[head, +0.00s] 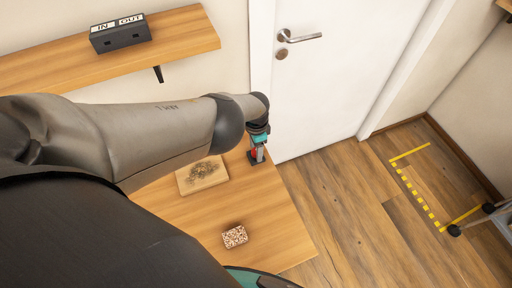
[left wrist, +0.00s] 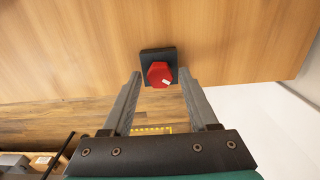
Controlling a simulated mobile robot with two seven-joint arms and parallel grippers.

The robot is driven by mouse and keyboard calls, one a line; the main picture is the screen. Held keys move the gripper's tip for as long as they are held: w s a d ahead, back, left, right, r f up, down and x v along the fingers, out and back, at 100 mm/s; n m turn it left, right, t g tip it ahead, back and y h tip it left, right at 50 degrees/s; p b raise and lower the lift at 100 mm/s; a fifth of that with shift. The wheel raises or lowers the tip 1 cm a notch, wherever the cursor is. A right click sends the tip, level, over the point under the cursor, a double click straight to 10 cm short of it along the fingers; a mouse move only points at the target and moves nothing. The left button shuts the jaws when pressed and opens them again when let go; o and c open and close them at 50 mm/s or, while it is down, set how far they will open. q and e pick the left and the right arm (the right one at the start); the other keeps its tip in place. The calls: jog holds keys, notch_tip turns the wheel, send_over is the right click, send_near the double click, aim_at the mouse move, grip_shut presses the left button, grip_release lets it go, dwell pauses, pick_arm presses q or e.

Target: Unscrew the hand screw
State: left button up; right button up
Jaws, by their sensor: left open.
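The hand screw is a red knob (left wrist: 160,75) on a black square base (left wrist: 146,56), on the wooden table near its edge. In the left wrist view it sits between and just beyond the fingertips of my left gripper (left wrist: 160,84). The two fingers are apart and I see no contact with the knob. In the head view my left gripper (head: 257,153) points down at the table's far right corner. A little red of the knob (head: 257,155) shows there, mostly hidden by the gripper. My right gripper is not in view.
On the table (head: 276,225) lie a board with dark crumbs (head: 190,182) and a small speckled block (head: 235,237). A wall shelf (head: 190,35) holds an IN/OUT box (head: 120,35). A white door (head: 335,90) stands behind the table. Floor to the right is mostly clear, with yellow tape (head: 415,190).

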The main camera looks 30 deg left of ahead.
pick_arm(q)
jog(key=m, duration=1.6)
jog(key=m+b, duration=0.1)
jog(key=m, duration=0.4)
jog(key=shift+m, duration=0.3)
jog(key=shift+c, duration=0.4)
grip_shut()
